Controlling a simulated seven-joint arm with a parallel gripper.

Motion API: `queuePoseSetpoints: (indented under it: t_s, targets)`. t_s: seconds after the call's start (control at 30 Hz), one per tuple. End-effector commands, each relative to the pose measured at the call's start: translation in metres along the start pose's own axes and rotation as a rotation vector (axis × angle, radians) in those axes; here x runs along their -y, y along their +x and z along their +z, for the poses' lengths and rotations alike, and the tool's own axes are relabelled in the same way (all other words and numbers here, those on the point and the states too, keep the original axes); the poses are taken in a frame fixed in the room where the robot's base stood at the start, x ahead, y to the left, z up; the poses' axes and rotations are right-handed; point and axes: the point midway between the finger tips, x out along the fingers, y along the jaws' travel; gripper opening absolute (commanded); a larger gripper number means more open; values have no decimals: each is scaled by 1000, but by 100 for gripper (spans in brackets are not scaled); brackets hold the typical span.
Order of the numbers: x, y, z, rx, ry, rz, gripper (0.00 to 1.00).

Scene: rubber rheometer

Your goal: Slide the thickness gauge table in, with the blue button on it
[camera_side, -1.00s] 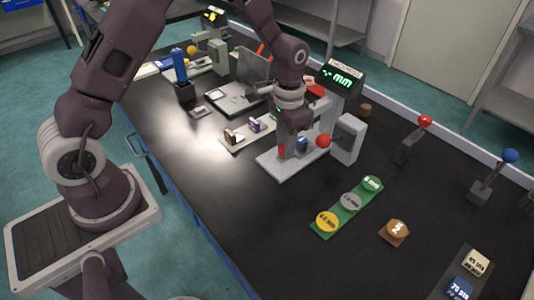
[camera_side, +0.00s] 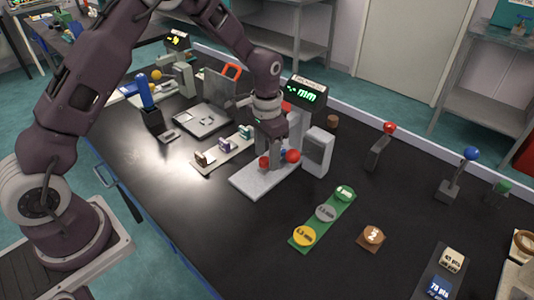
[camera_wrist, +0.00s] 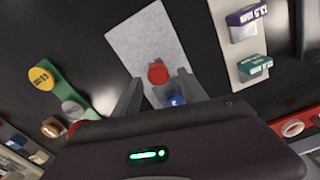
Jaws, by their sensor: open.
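The thickness gauge has a pale grey flat table (camera_side: 258,182) and a display reading "mm" (camera_side: 304,91). The table also shows in the wrist view (camera_wrist: 150,38) as a light plate reaching out beyond my fingers. My gripper (camera_wrist: 158,78) is open, its two fingers on either side of a red round knob (camera_wrist: 158,72); I cannot tell if they touch it. The blue button (camera_wrist: 175,101) lies just behind the knob, close to the right finger. In the side view my gripper (camera_side: 268,160) is low over the table and partly hides the blue button.
A grey block (camera_side: 318,152) stands right of the gauge. A strip with several small labelled blocks (camera_side: 223,155) lies to the left. A green strip with round discs (camera_side: 323,218) and a brown hexagonal piece (camera_side: 371,237) lie in front right. The black bench front is clear.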

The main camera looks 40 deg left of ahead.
Motion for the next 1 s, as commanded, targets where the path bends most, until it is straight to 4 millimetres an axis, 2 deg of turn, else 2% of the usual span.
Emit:
queuePoseSetpoints:
  t_s: [0.3,0.43,0.67,0.77,0.87,0.9,0.97,1.0]
  targets:
    - [0,-59,-1,-6,0,-1,50]
    - [0,-68,-1,-4,0,-1,50]
    - [0,-69,0,-3,0,-1,50]
    - [-2,-88,7,-27,-10,-7,50]
    - [-9,-143,37,-97,-44,-26,50]
    - [-13,-167,57,-133,-63,-34,50]
    - [-22,-199,91,-188,-94,-45,50]
    - [-28,-215,114,-225,-114,-51,50]
